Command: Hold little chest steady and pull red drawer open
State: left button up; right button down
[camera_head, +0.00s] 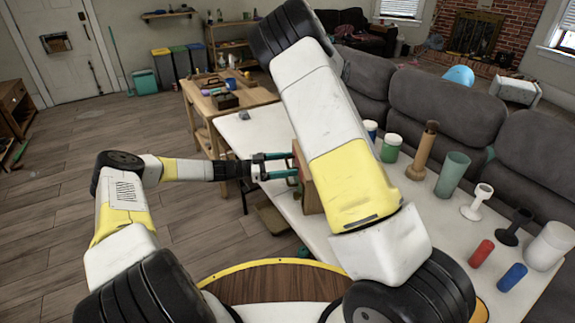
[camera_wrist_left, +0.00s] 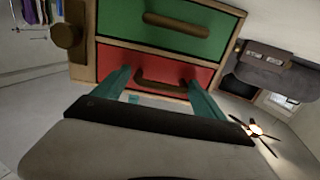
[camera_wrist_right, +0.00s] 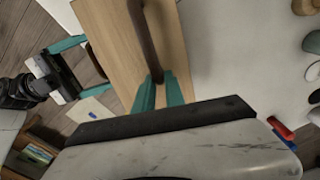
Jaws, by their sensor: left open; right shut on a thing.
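The little chest (camera_head: 310,190) stands on the white table, mostly hidden by my right arm in the head view. In the left wrist view its green drawer (camera_wrist_left: 120,20) and red drawer (camera_wrist_left: 125,62) show, each with a brown handle; the red front looks flush with the frame. My left gripper (camera_head: 294,165) is open at the red drawer, its fingers (camera_wrist_left: 157,85) on either side of the red drawer's handle (camera_wrist_left: 165,83). My right gripper (camera_wrist_right: 160,95) is shut on the dark bar handle (camera_wrist_right: 146,40) on the chest's wooden top. Its fingers are hidden in the head view.
To the right on the white table (camera_head: 420,240) stand a green tumbler (camera_head: 452,174), a wooden bottle shape (camera_head: 423,150), a white goblet (camera_head: 477,202), a red cylinder (camera_head: 481,253) and a blue cylinder (camera_head: 511,277). A wooden workbench (camera_head: 250,98) stands behind.

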pick_arm(q)
jog(key=shift+d, duration=0.1)
grip_shut()
jog(key=s+a, duration=0.1)
jog(key=a, duration=0.7)
jog(key=shift+s, duration=0.15)
pick_arm(e)
jog(key=shift+w, duration=0.1)
pick_arm(q)
grip_release()
jog(key=s+a, duration=0.1)
jog(key=a, duration=1.1)
jog(key=shift+s, duration=0.2)
